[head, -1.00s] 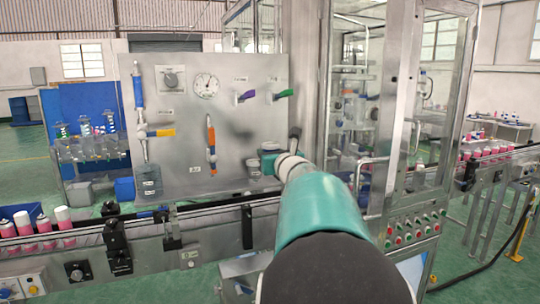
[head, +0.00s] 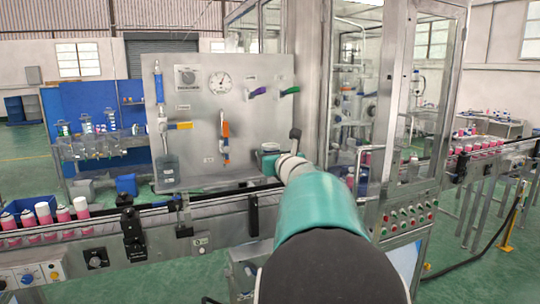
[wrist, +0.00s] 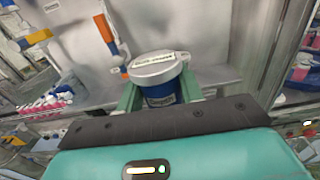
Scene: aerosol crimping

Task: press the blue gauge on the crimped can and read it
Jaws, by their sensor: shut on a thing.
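My gripper (wrist: 160,98) is shut on a short blue cylinder with a grey disc lid and a label, the blue gauge (wrist: 158,72). One green finger stands on each side of it. The label is too small to read. Several pink cans with white tops (head: 62,213) stand at the left of the conveyor; I cannot tell which can is crimped.
The conveyor (head: 220,208) crosses in front of me. Behind it stands the steel panel (head: 200,130) with a dial (head: 220,82) and coloured valve handles. A glazed steel cabinet (head: 405,190) with buttons stands at right. More pink cans (head: 478,146) stand farther right.

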